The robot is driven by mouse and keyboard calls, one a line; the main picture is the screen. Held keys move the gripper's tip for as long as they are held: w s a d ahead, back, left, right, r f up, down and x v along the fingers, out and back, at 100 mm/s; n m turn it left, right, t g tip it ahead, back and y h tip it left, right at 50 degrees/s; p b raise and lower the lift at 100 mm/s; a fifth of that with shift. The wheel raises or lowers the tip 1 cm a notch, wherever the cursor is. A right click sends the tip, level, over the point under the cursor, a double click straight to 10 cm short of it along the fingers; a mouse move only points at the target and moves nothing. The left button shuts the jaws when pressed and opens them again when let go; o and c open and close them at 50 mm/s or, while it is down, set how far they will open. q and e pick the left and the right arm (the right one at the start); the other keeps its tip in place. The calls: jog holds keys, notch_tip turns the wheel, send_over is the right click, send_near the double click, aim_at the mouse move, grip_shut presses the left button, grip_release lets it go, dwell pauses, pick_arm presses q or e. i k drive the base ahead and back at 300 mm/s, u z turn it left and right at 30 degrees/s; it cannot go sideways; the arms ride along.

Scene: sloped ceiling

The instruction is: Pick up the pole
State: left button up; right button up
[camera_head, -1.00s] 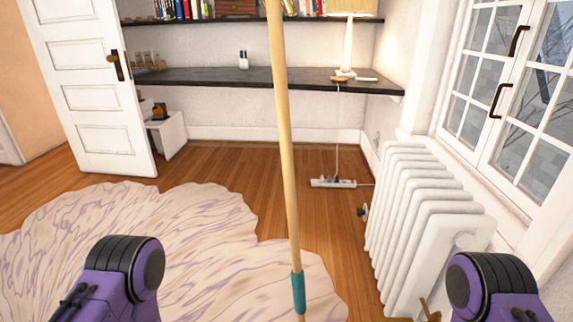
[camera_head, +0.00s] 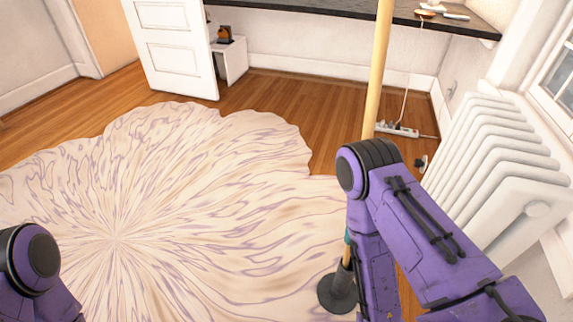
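The pole (camera_head: 379,60) is a long, light wooden rod standing near upright, tilted slightly, right of centre. Its middle is hidden behind my purple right arm. Below the arm a short stretch with a teal band shows, and its lower end meets a dark grey round, cup-like piece on the rug. My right arm bends down just right of the pole's lower part; its gripper is not visible, so I cannot tell whether it touches the pole. Only part of my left arm shows at the lower left; its gripper is out of view.
A white radiator (camera_head: 497,165) stands close on the right, below a window. A cream and purple rug (camera_head: 190,190) covers much of the wood floor. A power strip (camera_head: 397,130) lies behind the pole. A dark shelf (camera_head: 340,8) and an open white door (camera_head: 172,50) are at the back.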

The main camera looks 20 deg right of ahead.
aim_at(385, 13)
jog(key=u, duration=0.35)
jog(key=k, duration=0.85)
jog(key=z, duration=1.6)
jog(key=i, duration=0.5)
jog(key=u, duration=0.05)
